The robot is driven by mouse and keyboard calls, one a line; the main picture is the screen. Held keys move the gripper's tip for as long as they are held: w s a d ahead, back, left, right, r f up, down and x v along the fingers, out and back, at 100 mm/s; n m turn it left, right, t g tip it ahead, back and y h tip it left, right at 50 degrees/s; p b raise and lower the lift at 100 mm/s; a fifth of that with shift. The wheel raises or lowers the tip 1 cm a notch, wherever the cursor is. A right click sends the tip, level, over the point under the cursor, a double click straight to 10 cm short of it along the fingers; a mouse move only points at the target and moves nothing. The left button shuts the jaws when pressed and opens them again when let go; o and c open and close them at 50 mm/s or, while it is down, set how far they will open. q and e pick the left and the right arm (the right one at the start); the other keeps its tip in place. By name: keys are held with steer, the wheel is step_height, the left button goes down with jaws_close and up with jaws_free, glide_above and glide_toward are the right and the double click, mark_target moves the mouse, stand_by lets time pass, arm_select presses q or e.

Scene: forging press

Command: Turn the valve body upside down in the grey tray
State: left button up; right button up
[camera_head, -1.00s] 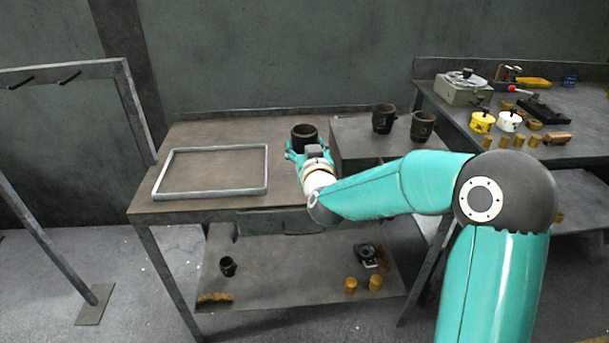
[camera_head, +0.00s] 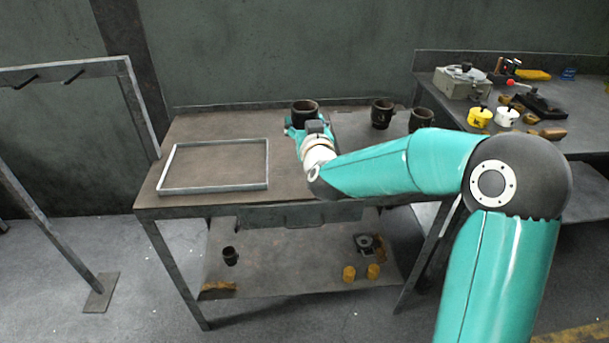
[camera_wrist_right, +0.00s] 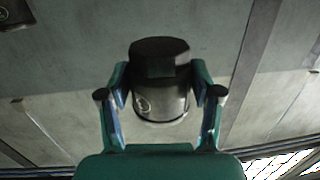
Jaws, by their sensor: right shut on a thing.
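The valve body (camera_head: 305,109) is a dark, round, cup-like piece with its open end up in the head view. My right gripper (camera_head: 304,128) is shut on it, over the back of the bench right of the tray. In the right wrist view the dark valve body (camera_wrist_right: 160,85) sits between the two fingers of the right gripper (camera_wrist_right: 160,92). The grey tray (camera_head: 213,188) lies empty on the left of the bench. My left gripper is not in view.
Two similar dark cups (camera_head: 382,113) and (camera_head: 421,119) stand on the bench's right part. A side bench (camera_head: 560,100) holds a grey box, yellow and white pots and tools. A lower shelf (camera_head: 290,255) carries small parts. A metal frame (camera_head: 70,70) stands left.

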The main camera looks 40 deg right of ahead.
steer(key=m+b, duration=0.7)
steer(key=b, duration=0.1)
steer(key=shift+f+t+b, duration=0.15)
steer(key=shift+t+b, duration=0.15)
steer(key=shift+b, duration=0.1)
steer(key=shift+m+y+b, duration=0.3)
steer(key=shift+m+b, duration=0.05)
steer(key=shift+m, duration=0.25)
steer(key=shift+r, duration=0.25)
